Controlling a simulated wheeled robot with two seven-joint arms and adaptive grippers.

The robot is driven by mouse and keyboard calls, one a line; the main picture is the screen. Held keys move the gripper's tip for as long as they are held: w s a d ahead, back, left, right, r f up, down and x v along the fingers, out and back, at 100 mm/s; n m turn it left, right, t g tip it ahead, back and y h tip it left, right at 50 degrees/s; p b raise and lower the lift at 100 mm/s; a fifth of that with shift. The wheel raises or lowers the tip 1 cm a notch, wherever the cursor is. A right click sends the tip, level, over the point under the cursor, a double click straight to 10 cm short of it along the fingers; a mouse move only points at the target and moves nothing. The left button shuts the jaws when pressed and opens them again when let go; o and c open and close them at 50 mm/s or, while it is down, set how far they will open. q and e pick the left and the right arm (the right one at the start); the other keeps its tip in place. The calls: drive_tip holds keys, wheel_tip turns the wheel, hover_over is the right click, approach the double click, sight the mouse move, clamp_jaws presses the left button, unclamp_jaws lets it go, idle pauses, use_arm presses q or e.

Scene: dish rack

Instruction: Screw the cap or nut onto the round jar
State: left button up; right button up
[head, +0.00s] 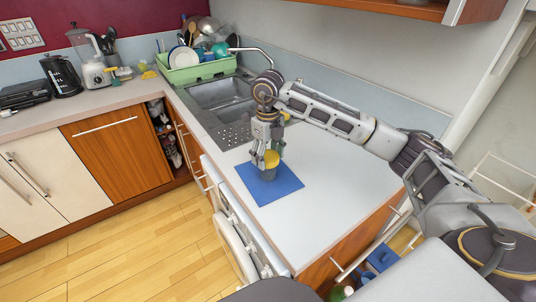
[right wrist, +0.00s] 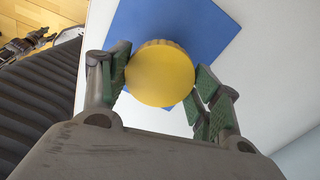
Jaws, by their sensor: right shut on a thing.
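A round yellow cap (head: 271,157) sits at the top of the grey round jar (head: 268,174), over the blue mat (head: 285,184) on the counter. My right gripper (head: 267,150) points down and is shut on the cap. In the right wrist view, the cap (right wrist: 160,74) lies between the two green-padded fingers, and hides the jar below it. Whether the cap is seated or threaded cannot be told. Grey mechanical parts at the left edge of the right wrist view look like my left gripper (right wrist: 28,44); its jaws are unclear.
A sink (head: 220,94) and a green dish rack (head: 202,68) with dishes lie behind the mat. A tap (head: 252,51) arches over the sink. A blender (head: 90,62) and a black kettle (head: 62,76) stand at far left. The white counter (head: 312,224) around the mat is clear.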

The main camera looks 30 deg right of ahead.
drive_tip(key=shift+m, duration=0.4)
drive_tip(key=o, duration=1.2)
drive_tip(key=shift+r+p, duration=0.75)
drive_tip(key=shift+r, duration=0.4)
drive_tip(key=shift+r+p, duration=0.7)
drive_tip(key=shift+r, duration=0.7)
